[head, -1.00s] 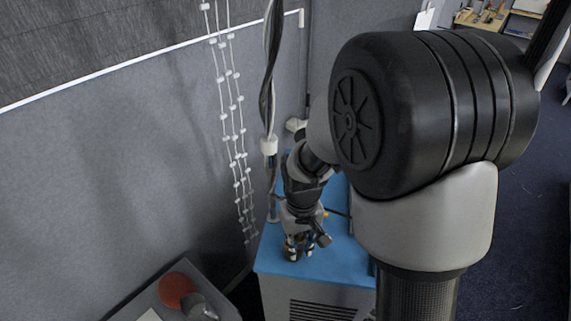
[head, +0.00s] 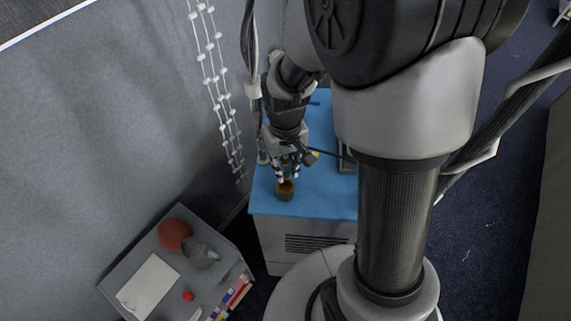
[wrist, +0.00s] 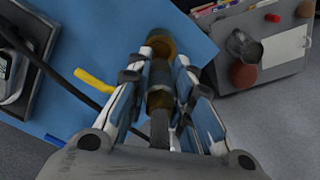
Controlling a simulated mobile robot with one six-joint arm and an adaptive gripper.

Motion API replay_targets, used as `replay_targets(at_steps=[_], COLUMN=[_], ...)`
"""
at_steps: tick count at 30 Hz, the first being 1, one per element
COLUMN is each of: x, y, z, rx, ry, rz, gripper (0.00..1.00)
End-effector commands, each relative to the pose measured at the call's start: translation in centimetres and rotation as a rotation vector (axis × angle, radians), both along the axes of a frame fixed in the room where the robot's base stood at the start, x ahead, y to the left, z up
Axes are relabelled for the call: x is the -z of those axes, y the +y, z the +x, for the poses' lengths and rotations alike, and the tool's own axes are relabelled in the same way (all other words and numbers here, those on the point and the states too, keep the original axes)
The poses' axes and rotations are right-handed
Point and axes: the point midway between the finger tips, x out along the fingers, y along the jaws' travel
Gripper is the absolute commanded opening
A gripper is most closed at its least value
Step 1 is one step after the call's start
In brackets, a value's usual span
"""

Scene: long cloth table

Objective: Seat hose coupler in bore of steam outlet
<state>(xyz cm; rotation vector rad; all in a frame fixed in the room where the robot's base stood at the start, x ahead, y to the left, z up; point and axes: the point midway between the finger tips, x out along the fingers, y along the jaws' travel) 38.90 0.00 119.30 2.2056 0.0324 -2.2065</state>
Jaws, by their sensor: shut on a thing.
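My gripper (head: 288,172) is low over the blue top, shut on the hose coupler. In the wrist view, my gripper's fingers (wrist: 160,82) flank the coupler (wrist: 159,98), a dark grey and brownish cylinder with a dark hose end toward the camera. A round brass-brown fitting, seemingly the steam outlet (wrist: 161,40), is just beyond the fingertips; in the head view it is a short olive-brown cylinder (head: 286,191) below the fingertips. The coupler's far end overlaps the outlet's opening in the wrist view. I cannot tell whether it is inside the bore. The fingers hide the coupler in the head view.
The blue top (head: 318,205) is clear in front of the outlet. A yellow piece (wrist: 95,80) and a dark cable lie beside the gripper, with a dark framed unit (wrist: 22,62) farther left. A grey side table (head: 213,275) stands lower left; white beaded strands hang by the wall.

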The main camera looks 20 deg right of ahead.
Motion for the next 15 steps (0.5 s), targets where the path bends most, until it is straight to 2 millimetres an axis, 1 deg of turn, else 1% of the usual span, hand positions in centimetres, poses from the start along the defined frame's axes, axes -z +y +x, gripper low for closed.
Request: replay_targets(at_steps=[1, 9, 15], x=[0.8, 3.4, 4.5], y=[0.0, 0.0, 0.0], z=[0.0, 0.0, 0.0], rx=[0.000, 0.000, 0.000], ry=[0.001, 0.000, 0.000], rz=[0.000, 0.000, 0.000], gripper=[0.00, 0.00, 0.00])
